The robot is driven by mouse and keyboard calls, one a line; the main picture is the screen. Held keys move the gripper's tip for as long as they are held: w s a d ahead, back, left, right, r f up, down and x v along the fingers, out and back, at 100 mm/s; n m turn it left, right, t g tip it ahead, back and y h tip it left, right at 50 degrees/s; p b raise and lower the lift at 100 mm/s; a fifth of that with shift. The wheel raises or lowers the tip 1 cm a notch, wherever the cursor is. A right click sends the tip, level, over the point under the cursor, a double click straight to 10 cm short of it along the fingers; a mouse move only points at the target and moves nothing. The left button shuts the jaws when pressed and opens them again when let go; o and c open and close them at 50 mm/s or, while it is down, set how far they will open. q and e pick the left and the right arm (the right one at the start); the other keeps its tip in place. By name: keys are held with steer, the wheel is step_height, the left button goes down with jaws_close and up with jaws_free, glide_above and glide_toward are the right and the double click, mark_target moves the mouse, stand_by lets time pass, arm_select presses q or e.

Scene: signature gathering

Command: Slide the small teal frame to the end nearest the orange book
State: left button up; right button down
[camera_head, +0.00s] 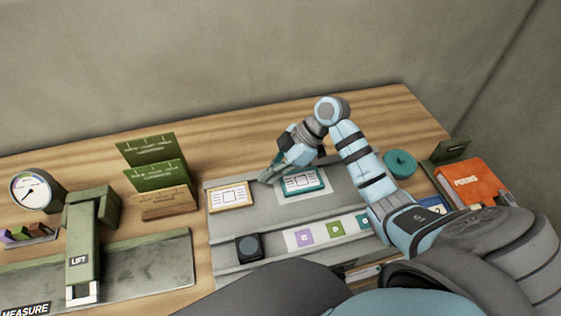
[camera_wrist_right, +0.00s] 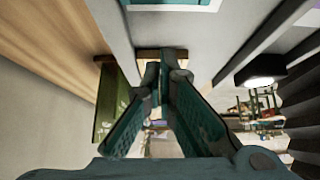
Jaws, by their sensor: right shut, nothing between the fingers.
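The small teal frame (camera_head: 322,188) holds a white card and lies on the upper rail of the grey tray (camera_head: 228,222) in the head view. My left gripper is not in view.
A wooden frame (camera_head: 230,197) lies on the same rail, left of my right gripper. A dark block (camera_head: 249,248) and coloured cards (camera_head: 306,237) are on the lower rail. A teal disc (camera_head: 400,163) lies right of my forearm. Green cards (camera_head: 157,176) stand in a wooden holder at left.

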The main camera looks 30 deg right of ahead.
mark_target(301, 181)
steer(key=x, duration=0.3)
steer(key=shift+w+f, duration=0.25)
steer(key=shift+f, duration=0.15)
steer(key=d, duration=0.1)
steer(key=s+d, duration=0.1)
steer(key=d, duration=0.1)
steer(key=shift+s+d+r, duration=0.1)
steer(key=shift+d+r, duration=0.1)
steer(key=shift+d, duration=0.05)
steer(key=shift+s+d, duration=0.1)
steer(key=shift+d, duration=0.15)
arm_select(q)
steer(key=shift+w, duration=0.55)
arm_select(e)
steer(key=shift+a, duration=0.1)
